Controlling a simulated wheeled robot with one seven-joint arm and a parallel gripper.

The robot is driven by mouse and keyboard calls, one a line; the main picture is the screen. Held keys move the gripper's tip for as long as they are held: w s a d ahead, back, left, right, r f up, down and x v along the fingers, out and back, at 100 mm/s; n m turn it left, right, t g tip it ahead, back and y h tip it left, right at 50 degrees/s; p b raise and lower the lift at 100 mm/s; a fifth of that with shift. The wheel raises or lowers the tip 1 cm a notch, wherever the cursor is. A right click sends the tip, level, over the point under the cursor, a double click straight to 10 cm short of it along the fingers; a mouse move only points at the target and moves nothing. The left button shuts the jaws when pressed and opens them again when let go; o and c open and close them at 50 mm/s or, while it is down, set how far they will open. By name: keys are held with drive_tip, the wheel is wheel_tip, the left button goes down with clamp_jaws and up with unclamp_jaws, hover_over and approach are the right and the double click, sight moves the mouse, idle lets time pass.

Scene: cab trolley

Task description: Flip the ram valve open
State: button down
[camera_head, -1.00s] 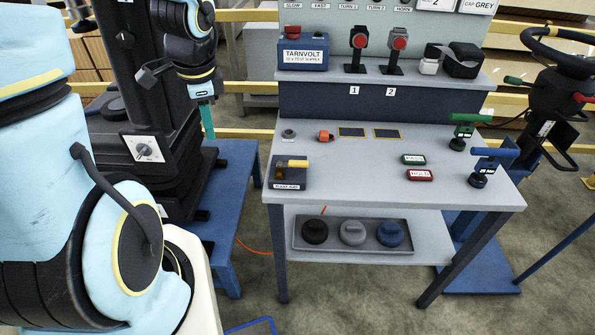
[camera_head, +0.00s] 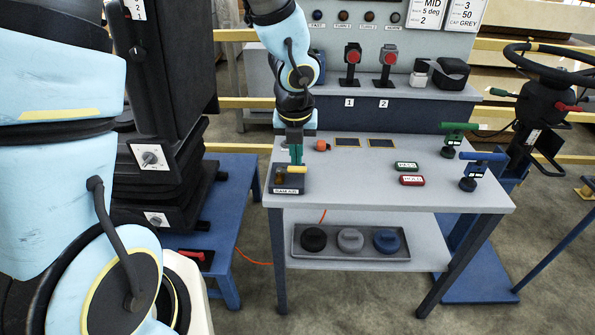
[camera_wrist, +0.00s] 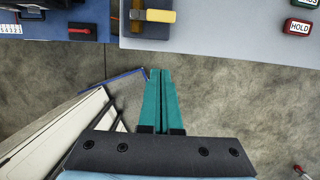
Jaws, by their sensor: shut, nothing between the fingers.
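A yellow-handled lever valve (camera_head: 290,168) sits on a dark, labelled block at the bench's near left corner. It also shows at the top of the wrist view (camera_wrist: 152,16), with the yellow handle lying across. A red-handled valve (camera_head: 195,257) sits on the low blue table to the left and shows in the wrist view (camera_wrist: 80,31). I cannot read which of the two is the ram valve. My gripper (camera_head: 296,162) hangs beside the yellow handle in the head view. Its teal fingers (camera_wrist: 160,72) are together and empty, apart from both handles in the wrist view.
The grey bench (camera_head: 345,178) also carries a green-handled valve (camera_head: 453,138), a blue-handled valve (camera_head: 478,168) and PASS and HOLD plates. A black machine column (camera_head: 160,110) stands left. A tray (camera_head: 350,254) of round caps lies on the lower shelf.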

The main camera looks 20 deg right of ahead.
sight(291, 170)
drive_tip(key=w+f, duration=0.1)
drive_tip(key=f, duration=0.2)
drive_tip(key=w+d+f, duration=0.1)
drive_tip(key=w+f, duration=0.1)
drive_tip(key=f, duration=0.1)
drive_tip(key=w+d+f, duration=0.1)
drive_tip(key=w+f, duration=0.1)
drive_tip(key=f, duration=0.1)
drive_tip(key=shift+f+b, duration=0.2)
drive_tip(key=shift+b, duration=0.1)
drive_tip(key=shift+w+d+f, duration=0.15)
drive_tip(key=shift+w+d, duration=0.15)
drive_tip(key=shift+w, duration=0.15)
drive_tip(key=shift+d, duration=0.1)
